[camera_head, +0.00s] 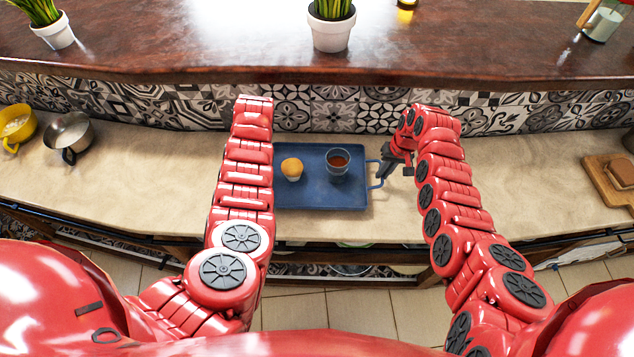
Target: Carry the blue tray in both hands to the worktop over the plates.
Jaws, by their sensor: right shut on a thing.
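The blue tray (320,192) is over the pale worktop (150,170), near its front edge. I cannot tell whether it touches the surface. A small cup with a round orange-brown top (292,170) and a glass with a reddish-brown drink (338,163) stand upright on it. My right gripper (381,174) is at the tray's right handle (375,183) and is shut on it. My left arm covers the tray's left edge, and it hides my left gripper and the left handle. Plates (350,269) show partly on the shelf below the front edge.
A yellow pot (16,126) and a steel pan (69,136) stand far left on the worktop. A wooden board (606,182) with bread lies far right. A tiled wall and a raised brown ledge (200,45) with potted plants are behind. Worktop on both sides is clear.

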